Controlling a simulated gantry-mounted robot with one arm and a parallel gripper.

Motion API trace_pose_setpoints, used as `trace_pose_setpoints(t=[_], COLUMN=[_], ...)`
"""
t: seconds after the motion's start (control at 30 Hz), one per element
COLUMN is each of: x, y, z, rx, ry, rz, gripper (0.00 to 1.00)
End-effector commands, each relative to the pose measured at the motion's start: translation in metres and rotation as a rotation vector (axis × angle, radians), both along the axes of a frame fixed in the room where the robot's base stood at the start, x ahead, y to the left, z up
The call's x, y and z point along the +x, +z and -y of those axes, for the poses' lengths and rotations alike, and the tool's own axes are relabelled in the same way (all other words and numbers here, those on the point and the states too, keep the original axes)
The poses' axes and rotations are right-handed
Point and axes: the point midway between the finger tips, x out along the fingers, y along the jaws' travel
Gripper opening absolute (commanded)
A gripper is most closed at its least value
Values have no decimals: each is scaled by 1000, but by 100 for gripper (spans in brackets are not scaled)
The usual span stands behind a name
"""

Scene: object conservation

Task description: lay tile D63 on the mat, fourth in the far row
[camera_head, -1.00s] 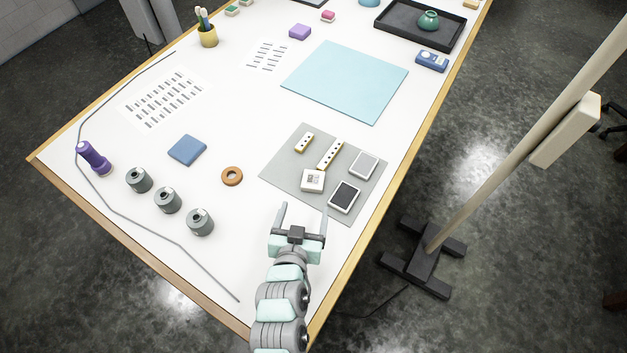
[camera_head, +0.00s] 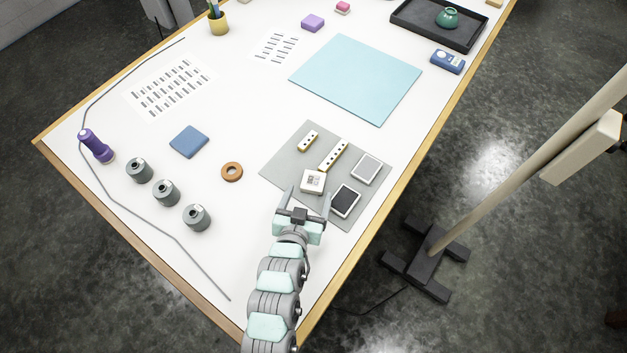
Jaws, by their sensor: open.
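A grey mat (camera_head: 283,160) lies near the table's right edge. On it are a small white block with dark marks (camera_head: 312,181), a dark-faced tile with a pale rim (camera_head: 345,201), a light grey-faced tile (camera_head: 367,168), and two white strips with dark dots, one short (camera_head: 309,140) and one long (camera_head: 334,155). I cannot read D63 on any of them. A larger light blue mat (camera_head: 357,78) lies bare farther back. My gripper (camera_head: 309,196) is open and empty at the grey mat's near edge, its fingers pointing toward the white block. I cannot tell its height.
A brown ring (camera_head: 232,172), a blue square (camera_head: 189,142), several grey cylinders (camera_head: 165,193) and a purple bottle (camera_head: 96,146) stand to the left. A grey cord (camera_head: 178,241) runs along the table. A blue device (camera_head: 447,61) and a dark tray (camera_head: 405,19) lie beyond the blue mat.

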Motion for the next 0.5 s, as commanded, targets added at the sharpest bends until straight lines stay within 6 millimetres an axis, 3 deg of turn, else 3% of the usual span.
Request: trace_pose_setpoints(t=[0.3,0.5], x=[36,47], y=[-12,-18], z=[8,10], rx=[-1,1], ry=[-3,-1], rz=[-1,0], gripper=[80,80])
